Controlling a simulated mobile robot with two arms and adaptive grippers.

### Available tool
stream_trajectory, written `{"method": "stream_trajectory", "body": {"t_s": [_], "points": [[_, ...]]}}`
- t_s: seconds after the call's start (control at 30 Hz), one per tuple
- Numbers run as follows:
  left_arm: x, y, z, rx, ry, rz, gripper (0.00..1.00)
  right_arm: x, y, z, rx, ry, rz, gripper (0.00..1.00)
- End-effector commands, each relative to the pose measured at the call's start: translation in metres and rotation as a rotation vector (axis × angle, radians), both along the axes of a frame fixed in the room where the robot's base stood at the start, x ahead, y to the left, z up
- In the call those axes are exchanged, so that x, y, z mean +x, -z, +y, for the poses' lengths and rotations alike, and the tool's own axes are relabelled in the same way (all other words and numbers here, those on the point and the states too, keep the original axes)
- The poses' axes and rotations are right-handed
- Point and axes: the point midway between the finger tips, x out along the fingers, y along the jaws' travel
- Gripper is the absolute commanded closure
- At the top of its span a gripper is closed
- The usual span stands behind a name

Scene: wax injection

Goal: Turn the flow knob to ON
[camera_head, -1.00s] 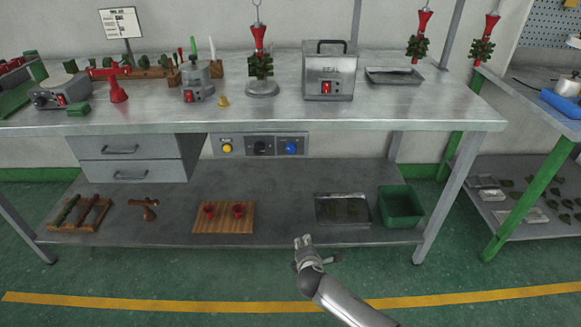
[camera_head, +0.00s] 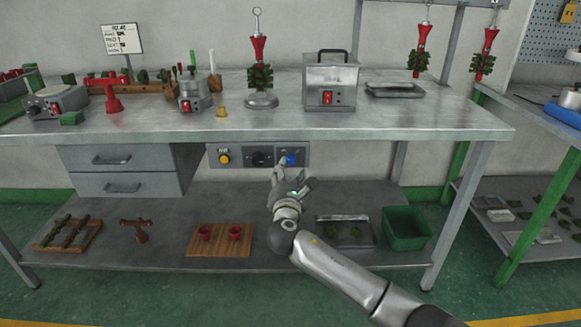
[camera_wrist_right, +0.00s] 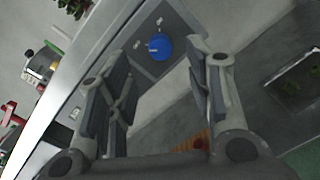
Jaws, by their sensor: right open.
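The control panel (camera_head: 241,156) hangs under the front edge of the workbench. It carries a yellow button (camera_head: 224,158), a black knob (camera_head: 259,158) and a blue knob (camera_head: 290,159). Which knob is the flow knob cannot be read. My right gripper (camera_head: 289,176) is in front of and just below the blue knob, partly covering that part of the panel. In the right wrist view the blue knob (camera_wrist_right: 159,47) shows beyond the open, empty fingers (camera_wrist_right: 158,90), apart from them. My left gripper is not in view.
The workbench top (camera_head: 350,122) overhangs the panel. Drawers (camera_head: 122,171) stand to the left. The lower shelf holds a wooden board with red cups (camera_head: 219,252), a metal tray (camera_head: 374,237) and a green bin (camera_head: 405,228). Space around the knob's front is free.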

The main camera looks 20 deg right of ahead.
Motion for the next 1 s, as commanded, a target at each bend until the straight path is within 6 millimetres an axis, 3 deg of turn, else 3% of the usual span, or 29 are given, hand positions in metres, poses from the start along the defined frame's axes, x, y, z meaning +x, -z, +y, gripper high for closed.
{"method": "stream_trajectory", "body": {"t_s": [0.2, 0.4, 0.83, 1.0], "points": [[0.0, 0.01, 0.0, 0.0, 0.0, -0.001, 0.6, 0.032, 0.002, -0.011, 0.002, 0.002, 0.0, 0.53], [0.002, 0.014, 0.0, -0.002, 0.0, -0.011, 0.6, 0.049, 0.001, -0.017, 0.001, 0.0, 0.0, 0.53], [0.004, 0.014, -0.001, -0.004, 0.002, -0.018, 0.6, 0.055, 0.0, -0.019, 0.002, -0.001, 0.001, 0.53], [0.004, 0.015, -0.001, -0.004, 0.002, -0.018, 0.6, 0.054, 0.001, -0.019, 0.002, -0.001, 0.001, 0.74]]}}
